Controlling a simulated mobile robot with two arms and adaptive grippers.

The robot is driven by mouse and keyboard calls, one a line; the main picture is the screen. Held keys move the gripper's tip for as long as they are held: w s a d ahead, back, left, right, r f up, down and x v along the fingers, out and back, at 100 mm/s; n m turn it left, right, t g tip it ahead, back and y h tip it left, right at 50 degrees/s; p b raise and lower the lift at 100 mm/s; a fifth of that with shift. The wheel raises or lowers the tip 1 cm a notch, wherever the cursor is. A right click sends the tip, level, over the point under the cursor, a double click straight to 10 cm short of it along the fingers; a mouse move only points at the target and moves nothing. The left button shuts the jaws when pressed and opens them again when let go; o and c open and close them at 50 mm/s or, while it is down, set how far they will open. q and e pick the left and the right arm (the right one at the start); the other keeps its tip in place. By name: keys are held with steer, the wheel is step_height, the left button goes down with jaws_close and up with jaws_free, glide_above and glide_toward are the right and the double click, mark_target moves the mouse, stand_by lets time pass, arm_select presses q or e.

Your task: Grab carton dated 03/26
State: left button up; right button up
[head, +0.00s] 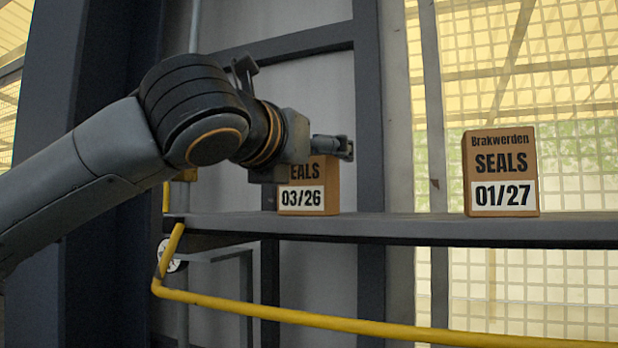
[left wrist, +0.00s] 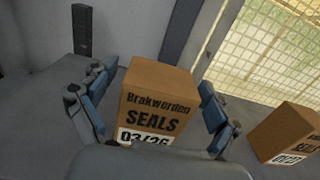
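The carton dated 03/26 (head: 308,196) is a brown box marked SEALS with a white date label, upright on the shelf. My left gripper (head: 335,148) is in front of its upper part and hides the top of it in the head view. In the left wrist view the same carton (left wrist: 157,98) stands between the two spread fingers of my left gripper (left wrist: 160,112). The fingers are open, and I see a gap on the right side; contact on the left cannot be told. My right gripper is not in view.
A second brown carton, dated 01/27 (head: 501,172), stands on the shelf (head: 400,227) to the right, with clear shelf between the two. A yellow rail (head: 300,315) runs below the shelf. A dark upright post (head: 368,110) stands behind it.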

arm_select(q)
steer(key=c, duration=1.1)
steer(key=shift+c, duration=0.4)
steer(key=shift+r, duration=0.1)
